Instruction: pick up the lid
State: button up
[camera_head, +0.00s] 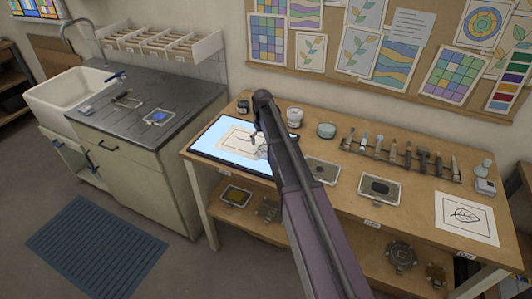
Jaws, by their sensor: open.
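My gripper (259,142) is over the lit light panel (215,151) at the left end of the wooden table. It is small in view and partly hidden by my own arm; I see nothing held in it. No separate lid can be made out for sure. Behind the panel stand a dark jar (243,107) at the back left and a white jar (294,117) with a dark top, to the right of my gripper. A pale green round container (327,130) stands further right. My arm hides part of the table.
A rack of brushes and tools (400,155) runs along the table's back. A dark-centred tray (380,188) and a leaf drawing (466,218) lie in front. A lower shelf (345,240) holds several items.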

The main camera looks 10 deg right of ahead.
aim_at(263, 152)
jog(key=shift+f, duration=0.15)
jog(key=shift+s+f+b, duration=0.15)
jog(key=shift+f+b, duration=1.1)
jog(key=shift+b, duration=0.05)
jog(key=shift+s+f+b, duration=0.1)
jog(key=shift+f+b, duration=1.15)
jog(key=shift+b, duration=0.05)
jog(key=shift+s+r, duration=0.1)
jog(key=c, duration=0.7)
